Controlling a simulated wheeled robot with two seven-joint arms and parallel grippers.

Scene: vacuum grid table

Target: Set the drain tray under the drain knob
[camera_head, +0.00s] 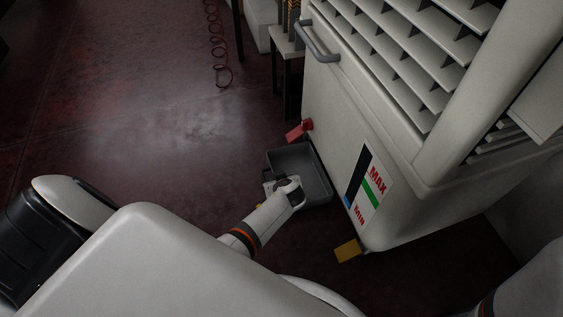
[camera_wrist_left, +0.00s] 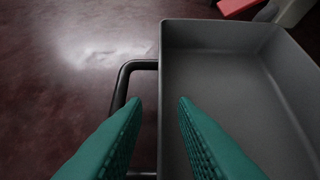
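The drain tray (camera_head: 322,187) is a dark grey open box at the foot of the white machine; it looks empty. In the left wrist view the tray (camera_wrist_left: 225,95) fills the right side, with a black bar handle (camera_wrist_left: 138,66) on its left side. My left gripper (camera_head: 273,188) is at this handle side. Its green fingers (camera_wrist_left: 160,102) are apart, with the tray's side wall between them in view; I see no firm grip. A red knob-like part (camera_head: 296,131), possibly the drain knob, sits low on the machine, just beyond the tray. My right gripper is out of view.
The white machine (camera_head: 340,105) with a grey handle (camera_head: 318,48) and a MAX/MIN level label (camera_head: 368,188) stands at the right. A yellow part (camera_head: 347,250) is at its near bottom corner. A red coiled hose (camera_head: 217,50) hangs at the back. Floor at left is clear.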

